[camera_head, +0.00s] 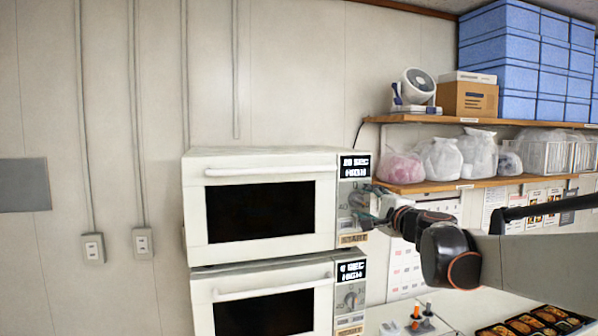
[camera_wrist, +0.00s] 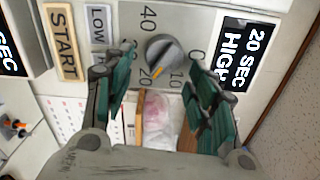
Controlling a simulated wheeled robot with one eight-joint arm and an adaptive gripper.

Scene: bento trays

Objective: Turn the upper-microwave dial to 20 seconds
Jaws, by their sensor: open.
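The upper microwave (camera_head: 195,200) stands on the lower one, and its display (camera_head: 355,167) appears to read 20 SEC HIGH. The wrist view shows that display (camera_wrist: 247,50) reading 20 SEC HIGH. The grey upper dial (camera_wrist: 164,52) has an orange mark pointing between 20 and 10, closer to 20. My gripper (camera_wrist: 162,62) is open, with a green-padded finger on either side of the dial and visible gaps between. In the head view my gripper (camera_head: 368,208) is in front of the upper control panel and hides most of the dial.
The START button (camera_wrist: 61,42) and LOW button (camera_wrist: 99,25) are close to one finger. The lower microwave (camera_head: 200,300) has its own dial (camera_head: 350,299). A shelf (camera_head: 440,186) with bags is at the right, and food trays (camera_head: 535,322) lie below.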

